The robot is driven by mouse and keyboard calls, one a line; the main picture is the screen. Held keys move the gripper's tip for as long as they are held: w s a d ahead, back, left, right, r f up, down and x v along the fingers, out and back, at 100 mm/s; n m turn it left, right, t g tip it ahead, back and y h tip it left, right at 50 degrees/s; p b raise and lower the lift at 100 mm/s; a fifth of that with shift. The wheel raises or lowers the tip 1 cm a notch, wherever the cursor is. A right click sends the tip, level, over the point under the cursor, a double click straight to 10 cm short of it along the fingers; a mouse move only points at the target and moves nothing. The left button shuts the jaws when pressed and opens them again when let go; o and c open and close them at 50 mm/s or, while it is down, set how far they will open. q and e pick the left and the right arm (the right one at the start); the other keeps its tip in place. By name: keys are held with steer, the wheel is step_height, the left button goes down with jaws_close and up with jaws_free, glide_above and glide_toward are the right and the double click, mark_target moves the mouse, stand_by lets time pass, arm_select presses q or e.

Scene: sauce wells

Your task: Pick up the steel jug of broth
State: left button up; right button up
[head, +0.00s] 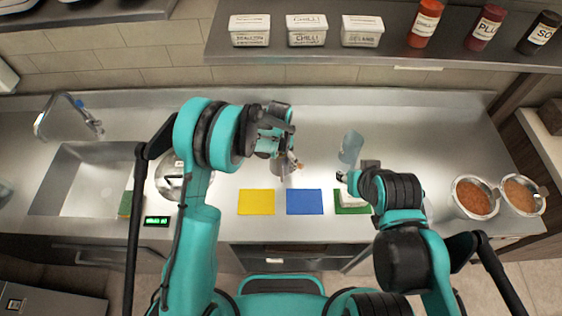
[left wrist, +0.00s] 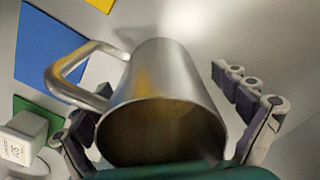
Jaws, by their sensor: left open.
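The steel jug (left wrist: 165,75) fills the middle of the left wrist view, its open mouth toward the camera and its loop handle (left wrist: 62,78) on the left. Its inside looks brown and dim. My left gripper (head: 290,163) is over the counter behind the yellow and blue mats; in the head view it and the arm hide most of the jug. In the left wrist view its fingers are spread on either side of the jug, open. My right gripper (head: 346,179) is beside the green mat, mostly hidden by its arm, so its jaws cannot be read.
A yellow mat (head: 257,202), blue mat (head: 304,202) and green mat (head: 345,209) lie along the counter's front. A clear bluish vessel (head: 351,147) stands behind the green mat.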

arm_select(q)
steer(key=c, duration=1.7)
